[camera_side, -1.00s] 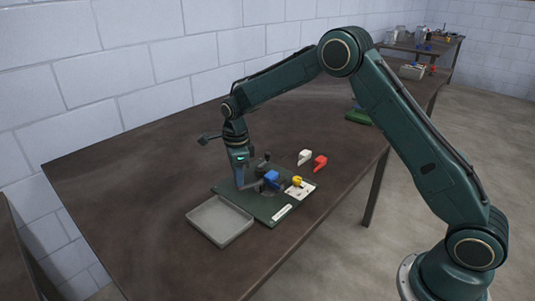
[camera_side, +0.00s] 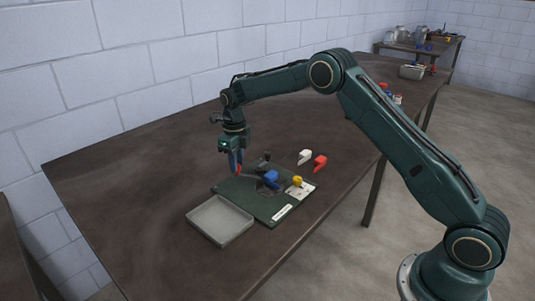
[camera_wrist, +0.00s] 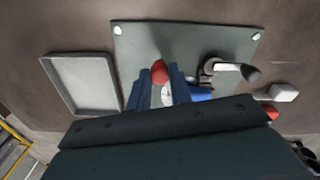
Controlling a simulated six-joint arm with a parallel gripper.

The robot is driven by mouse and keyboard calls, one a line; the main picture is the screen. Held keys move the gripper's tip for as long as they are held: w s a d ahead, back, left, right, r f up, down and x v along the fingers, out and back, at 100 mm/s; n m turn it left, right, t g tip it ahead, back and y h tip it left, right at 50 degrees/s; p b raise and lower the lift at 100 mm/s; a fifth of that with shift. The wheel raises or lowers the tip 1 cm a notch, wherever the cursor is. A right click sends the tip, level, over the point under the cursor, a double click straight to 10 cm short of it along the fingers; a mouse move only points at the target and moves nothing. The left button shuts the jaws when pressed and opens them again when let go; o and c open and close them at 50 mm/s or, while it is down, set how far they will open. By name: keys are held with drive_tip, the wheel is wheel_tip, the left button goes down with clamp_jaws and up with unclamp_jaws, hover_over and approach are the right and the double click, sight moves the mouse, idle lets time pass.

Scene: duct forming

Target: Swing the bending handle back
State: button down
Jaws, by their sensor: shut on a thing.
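The bending fixture is a dark green plate (camera_side: 257,206) on the table; its bare surface also shows in the wrist view (camera_wrist: 135,45). My gripper (camera_side: 236,168) points down over the plate's far left edge. In the wrist view, its blue fingers (camera_wrist: 160,80) are closed around a red rounded grip (camera_wrist: 159,71), apparently the end of the bending handle. That red grip also shows beside the fingers in the side view (camera_side: 239,170). The rest of the handle is mostly hidden. A blue block (camera_side: 271,177) sits mid-plate, with a dark-knobbed lever (camera_wrist: 248,72) near it.
A grey empty tray (camera_side: 221,220) lies left of the plate. A yellow knob (camera_side: 297,181) is on the plate's right part. A white piece (camera_side: 305,156) and a red piece (camera_side: 320,162) lie beyond the plate. The table's left side is clear.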

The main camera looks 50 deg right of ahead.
drive_tip(key=shift+d, duration=0.15)
drive_tip(key=c, duration=1.3)
unclamp_jaws()
drive_tip(key=shift+o, duration=0.2)
drive_tip(key=shift+r, duration=0.1)
wheel_tip(320, 180, up, 14)
